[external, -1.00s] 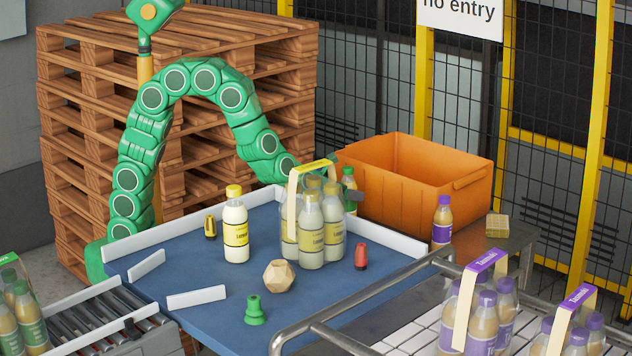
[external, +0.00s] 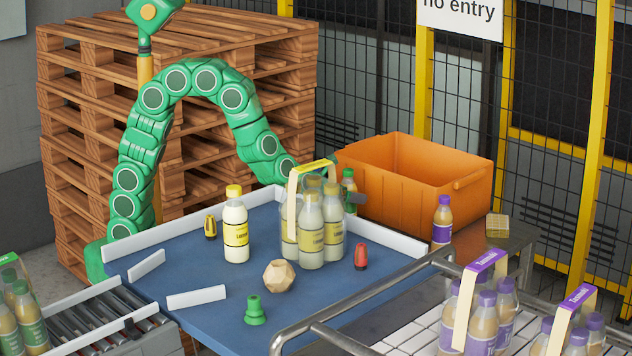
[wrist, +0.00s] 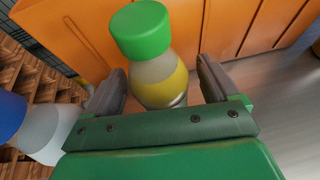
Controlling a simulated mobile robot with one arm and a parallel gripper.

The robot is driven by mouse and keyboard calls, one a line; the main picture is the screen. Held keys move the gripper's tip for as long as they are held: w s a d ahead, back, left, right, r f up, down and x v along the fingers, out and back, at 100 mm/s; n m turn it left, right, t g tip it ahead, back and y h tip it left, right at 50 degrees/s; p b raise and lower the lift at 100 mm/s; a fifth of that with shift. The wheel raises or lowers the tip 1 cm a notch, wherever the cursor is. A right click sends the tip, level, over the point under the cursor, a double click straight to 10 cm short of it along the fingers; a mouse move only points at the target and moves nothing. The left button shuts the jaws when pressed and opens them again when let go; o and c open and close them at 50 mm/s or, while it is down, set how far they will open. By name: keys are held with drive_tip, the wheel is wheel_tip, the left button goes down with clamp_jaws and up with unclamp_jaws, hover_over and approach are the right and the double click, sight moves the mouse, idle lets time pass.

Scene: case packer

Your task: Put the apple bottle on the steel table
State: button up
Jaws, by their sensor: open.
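The fingers are open, with a gap on each side of the bottle. In the external view my gripper (external: 356,196) is mostly hidden behind the pack. The steel table (external: 470,250) is the grey surface by the crate; it also shows at the right of the wrist view (wrist: 275,110). The bottle's base is hidden.
The orange crate (external: 400,195) stands close behind the bottle. The lemon pack (external: 311,235) is just in front. A purple-capped bottle (external: 442,220) and a small yellow block (external: 497,225) are on the steel table. A blue-capped bottle (wrist: 45,132) is left in the wrist view.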

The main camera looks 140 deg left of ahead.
sight(346, 170)
drive_tip(key=shift+s+d+r, duration=0.1)
drive_tip(key=shift+d+r, duration=0.35)
drive_tip(key=shift+r, duration=0.95)
drive_tip(key=shift+d+r, duration=0.45)
drive_tip(key=shift+r, duration=0.9)
drive_tip(key=shift+s+d+r, duration=0.1)
drive_tip(key=shift+d+r, duration=0.35)
drive_tip(key=shift+r, duration=0.95)
drive_tip(key=shift+d, duration=0.1)
